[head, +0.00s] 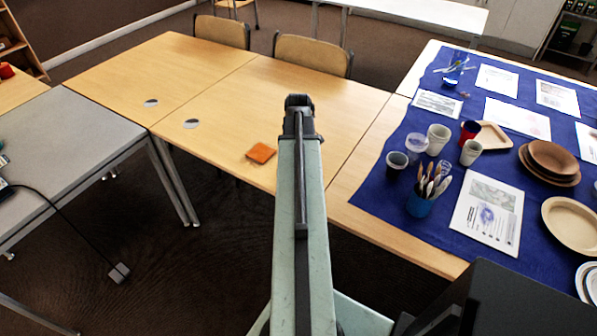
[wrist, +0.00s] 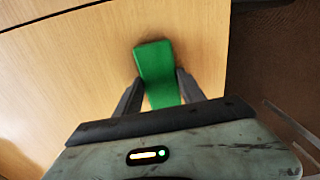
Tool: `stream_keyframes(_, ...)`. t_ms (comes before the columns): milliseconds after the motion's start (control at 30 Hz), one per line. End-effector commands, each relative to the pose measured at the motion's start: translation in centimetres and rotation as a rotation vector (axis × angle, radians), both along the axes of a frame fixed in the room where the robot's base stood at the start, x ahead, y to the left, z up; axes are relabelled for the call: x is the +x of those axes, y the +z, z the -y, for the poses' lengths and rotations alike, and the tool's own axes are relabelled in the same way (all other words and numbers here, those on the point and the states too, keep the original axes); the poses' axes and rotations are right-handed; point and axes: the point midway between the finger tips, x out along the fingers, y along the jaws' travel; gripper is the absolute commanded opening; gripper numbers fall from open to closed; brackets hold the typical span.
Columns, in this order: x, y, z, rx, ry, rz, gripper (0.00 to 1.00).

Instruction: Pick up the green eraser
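The green eraser (wrist: 156,65) shows in the wrist view as a bright green block over the wooden table. My gripper (wrist: 160,78) has its two dark fingers on either side of it. The fingertips are very close to the eraser's long sides; I cannot tell whether they press on it. The eraser's far end reaches past the fingertips. I cannot tell whether it rests on the table. In the head view my gripper (head: 299,108) is over the right part of the wooden table, and the eraser is hidden there behind my arm.
An orange block (head: 261,153) lies on the wooden table (head: 225,100), left of my arm. A blue cloth (head: 387,182) on the right holds cups, brushes, papers and plates. A grey table (head: 60,140) stands at left. Two chairs stand behind the wooden table.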

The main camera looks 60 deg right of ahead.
Motion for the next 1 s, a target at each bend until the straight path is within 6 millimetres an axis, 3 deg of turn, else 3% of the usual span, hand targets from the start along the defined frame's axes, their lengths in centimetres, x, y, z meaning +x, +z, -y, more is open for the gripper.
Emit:
stream_keyframes(33, 0.0, 0.0, 0.0, 0.000, 0.000, 0.000, 0.23)
stream_keyframes(100, 0.0, 0.0, 0.0, 0.000, 0.000, 0.000, 0.06)
stream_keyframes(467, 0.0, 1.1, 0.0, 0.000, 0.001, 0.000, 0.06)
stream_keyframes(833, 0.1, 8.4, 0.0, 0.000, 0.001, 0.000, 0.06)
stream_keyframes(1000, 0.1, 10.3, -0.1, 0.000, 0.001, 0.000, 0.06)
